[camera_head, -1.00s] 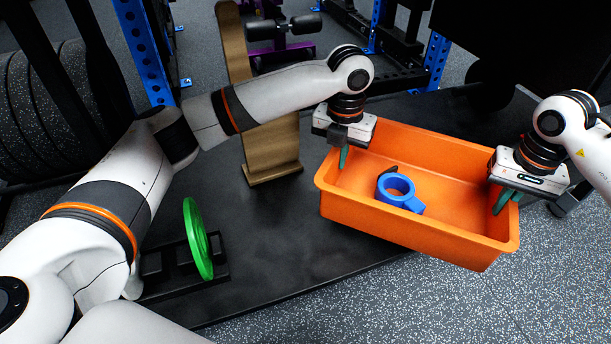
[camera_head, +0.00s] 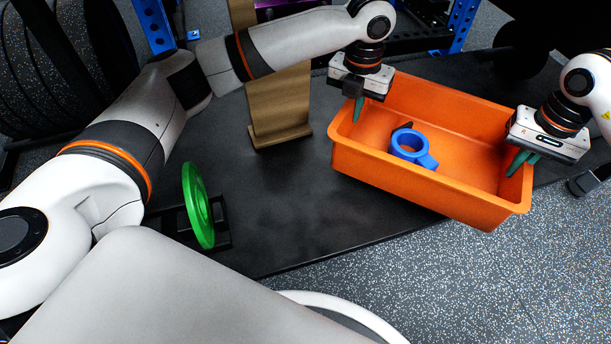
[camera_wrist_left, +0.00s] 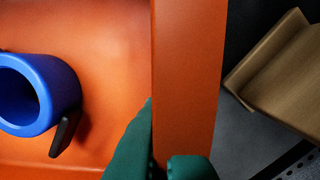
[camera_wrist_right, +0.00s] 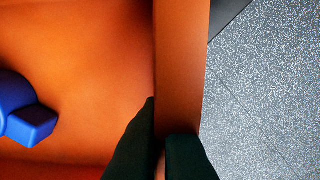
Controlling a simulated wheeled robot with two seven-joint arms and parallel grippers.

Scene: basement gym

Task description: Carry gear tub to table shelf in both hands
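The gear tub (camera_head: 440,192) is an open orange box with a blue ring-shaped item (camera_head: 411,147) inside. My left gripper (camera_head: 357,108) is at the tub's left end wall, and my right gripper (camera_head: 520,160) is at its right end wall. In the left wrist view the green fingers (camera_wrist_left: 160,155) straddle the orange wall, one on each side. In the right wrist view the dark fingers (camera_wrist_right: 160,155) straddle the opposite wall the same way. Both look shut on the tub's walls. The tub's underside is hidden. I cannot pick out the table shelf for sure.
A black surface (camera_head: 290,210) lies under and left of the tub, carrying a green disc (camera_head: 197,205) in a black rack and a brown wooden stand (camera_head: 279,105). Blue rack posts (camera_head: 462,22) stand behind. Speckled floor (camera_head: 430,290) is clear in front.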

